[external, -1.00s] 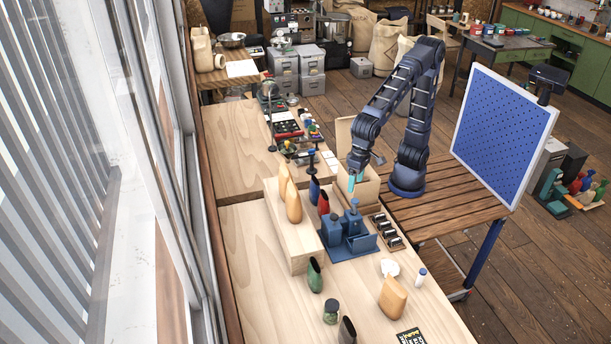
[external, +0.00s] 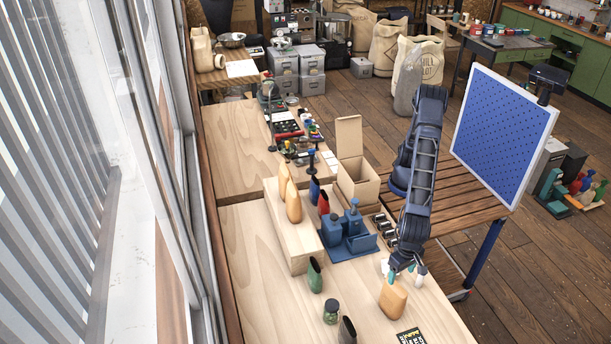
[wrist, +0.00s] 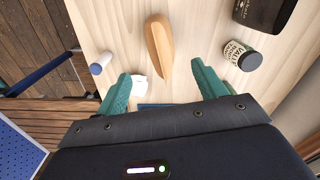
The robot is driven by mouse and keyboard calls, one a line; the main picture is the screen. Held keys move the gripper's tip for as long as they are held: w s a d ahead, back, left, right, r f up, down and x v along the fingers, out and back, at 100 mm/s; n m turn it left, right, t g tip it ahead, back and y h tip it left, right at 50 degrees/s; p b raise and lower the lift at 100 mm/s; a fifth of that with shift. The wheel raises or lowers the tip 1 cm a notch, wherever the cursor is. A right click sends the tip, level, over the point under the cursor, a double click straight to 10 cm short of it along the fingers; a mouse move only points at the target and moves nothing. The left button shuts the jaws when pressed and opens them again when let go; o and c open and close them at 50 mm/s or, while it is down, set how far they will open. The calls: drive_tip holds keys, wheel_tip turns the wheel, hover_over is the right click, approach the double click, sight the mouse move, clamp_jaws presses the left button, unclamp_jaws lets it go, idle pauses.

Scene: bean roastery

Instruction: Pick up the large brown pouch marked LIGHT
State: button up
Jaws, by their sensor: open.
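A tan-brown pouch (external: 394,299) stands on the near part of the wooden table. In the wrist view the pouch (wrist: 159,48) shows from above as a narrow pointed shape. No LIGHT lettering can be read on it. My gripper (external: 404,270) is above the table close to the pouch. In the wrist view its teal fingers (wrist: 161,72) are spread wide and empty, with the pouch ahead of the gap between them. Similar tan pouches (external: 293,203) stand on the raised wooden block; their marks cannot be read either.
A white-and-blue bottle (wrist: 99,67) and a white dish (wrist: 139,88) lie left of the pouch. A labelled jar (wrist: 242,55) and a dark pouch (wrist: 265,10) are to its right. A blue stand (external: 350,240) and an open cardboard box (external: 357,185) are farther back.

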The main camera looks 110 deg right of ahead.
sight(396, 287)
drive_tip(key=shift+d+f, duration=0.2)
drive_tip(key=shift+f, duration=5.1)
drive_tip(key=shift+f, duration=0.25)
drive_tip(key=shift+c, duration=0.2)
clamp_jaws()
drive_tip(key=shift+w, duration=0.1)
